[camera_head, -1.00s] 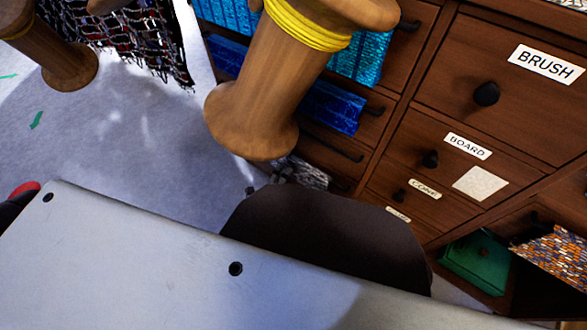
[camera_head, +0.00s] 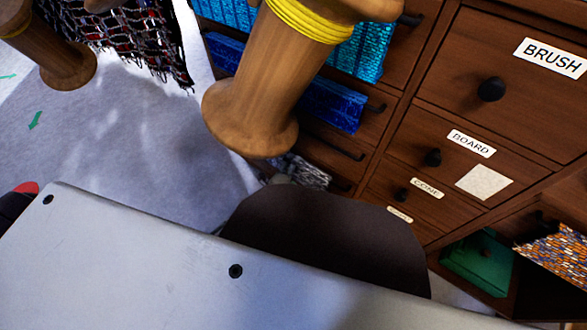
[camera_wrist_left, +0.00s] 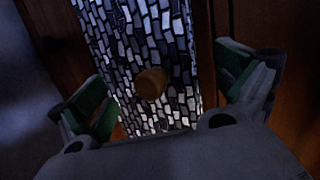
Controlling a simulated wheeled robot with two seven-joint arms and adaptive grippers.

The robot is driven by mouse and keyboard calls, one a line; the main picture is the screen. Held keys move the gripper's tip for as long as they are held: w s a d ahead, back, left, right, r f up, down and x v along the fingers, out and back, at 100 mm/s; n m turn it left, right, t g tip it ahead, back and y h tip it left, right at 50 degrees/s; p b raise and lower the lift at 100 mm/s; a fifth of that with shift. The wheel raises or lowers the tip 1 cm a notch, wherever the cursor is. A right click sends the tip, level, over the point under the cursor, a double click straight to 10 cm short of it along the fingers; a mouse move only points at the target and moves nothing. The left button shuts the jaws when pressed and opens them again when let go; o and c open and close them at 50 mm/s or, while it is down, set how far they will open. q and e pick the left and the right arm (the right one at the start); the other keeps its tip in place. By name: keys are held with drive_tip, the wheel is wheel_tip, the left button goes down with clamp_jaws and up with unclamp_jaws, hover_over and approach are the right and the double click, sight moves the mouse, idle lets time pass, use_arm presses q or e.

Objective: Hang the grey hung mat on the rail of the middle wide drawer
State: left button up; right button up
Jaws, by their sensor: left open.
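In the left wrist view a grey mat (camera_wrist_left: 140,35) with a black, white and grey brick-like pattern hangs between the fingers of my left gripper (camera_wrist_left: 167,85). The gripper is open, one finger on each side of the mat. I cannot tell whether either finger touches it. In the head view a grey mat (camera_head: 302,171) shows low at the wide drawers, partly hidden by the wooden spool and a dark shape. The wide drawers have dark rails (camera_head: 332,146); blue mats (camera_head: 332,105) hang on some. My left gripper is hidden in the head view; my right gripper is out of view.
A large wooden spool (camera_head: 250,108) with yellow cord blocks part of the drawers. Labelled drawers with round knobs (camera_head: 491,89) stand to the right. A brown rounded knob or peg (camera_wrist_left: 152,83) lies before the mat in the wrist view. Open floor (camera_head: 130,140) shows at left.

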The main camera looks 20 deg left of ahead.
use_arm(q)
drive_tip(key=shift+w+d+f, duration=0.1)
drive_tip(key=shift+w+f, duration=0.1)
drive_tip(key=shift+w, duration=0.5)
drive_tip(key=c, duration=1.1)
drive_tip(key=o, duration=0.5)
drive_tip(key=shift+r, duration=0.15)
drive_tip(key=c, duration=0.6)
